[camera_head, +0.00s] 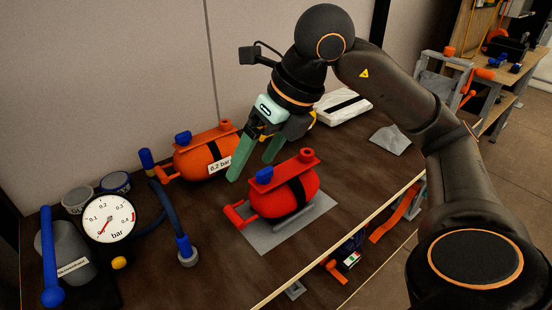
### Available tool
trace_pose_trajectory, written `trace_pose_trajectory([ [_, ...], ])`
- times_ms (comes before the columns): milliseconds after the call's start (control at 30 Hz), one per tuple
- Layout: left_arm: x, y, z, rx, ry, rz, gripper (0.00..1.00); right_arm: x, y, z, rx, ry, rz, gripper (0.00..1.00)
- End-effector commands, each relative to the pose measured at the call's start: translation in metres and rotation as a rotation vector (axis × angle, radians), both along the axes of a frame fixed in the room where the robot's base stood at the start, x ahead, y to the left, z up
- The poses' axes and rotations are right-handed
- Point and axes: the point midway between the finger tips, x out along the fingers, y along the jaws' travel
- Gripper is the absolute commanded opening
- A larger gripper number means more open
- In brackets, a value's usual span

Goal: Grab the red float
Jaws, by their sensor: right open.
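The red float (287,194) has a rounded body with a black strap, a flat red top plate, a blue cap and a red front handle. It rests on a grey mat (265,238) on the dark table. My right gripper (254,167) is open and empty. It points down, above and just behind the float's left end; whether a finger touches it I cannot tell. An orange float (188,163) with a "0.2 bar" label stands behind to the left. My left gripper is not in view.
A pressure gauge (108,219) and a blue hose fitting (187,250) stand at the left, with two tins behind. A white wrapped pack (342,106) lies near the wall. A light table edge (345,236) runs in front. Bare table lies right of the float.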

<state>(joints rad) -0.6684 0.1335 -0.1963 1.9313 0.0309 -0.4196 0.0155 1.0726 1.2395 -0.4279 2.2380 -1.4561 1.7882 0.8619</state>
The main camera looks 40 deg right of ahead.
Motion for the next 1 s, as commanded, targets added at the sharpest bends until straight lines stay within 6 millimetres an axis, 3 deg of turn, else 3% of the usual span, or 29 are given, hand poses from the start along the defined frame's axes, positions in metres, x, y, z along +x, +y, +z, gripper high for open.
trace_pose_trajectory([
  [33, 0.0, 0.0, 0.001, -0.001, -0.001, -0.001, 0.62, -0.002, -0.022, 0.007, -0.064, -0.005, -0.067, 0.9],
  [100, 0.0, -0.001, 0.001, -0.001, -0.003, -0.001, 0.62, -0.006, -0.043, 0.013, -0.126, -0.003, -0.137, 0.9],
  [233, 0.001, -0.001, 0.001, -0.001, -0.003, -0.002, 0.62, -0.011, -0.063, 0.017, -0.184, 0.003, -0.206, 0.9],
  [600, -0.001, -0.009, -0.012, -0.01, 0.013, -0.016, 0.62, 0.011, -0.067, -0.038, -0.192, 0.01, -0.212, 0.9],
  [867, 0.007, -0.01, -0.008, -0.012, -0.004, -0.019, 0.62, 0.021, -0.067, -0.055, -0.19, 0.007, -0.211, 0.9],
  [1000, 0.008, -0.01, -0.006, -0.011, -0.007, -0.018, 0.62, 0.034, -0.067, -0.072, -0.19, 0.011, -0.209, 0.9],
])
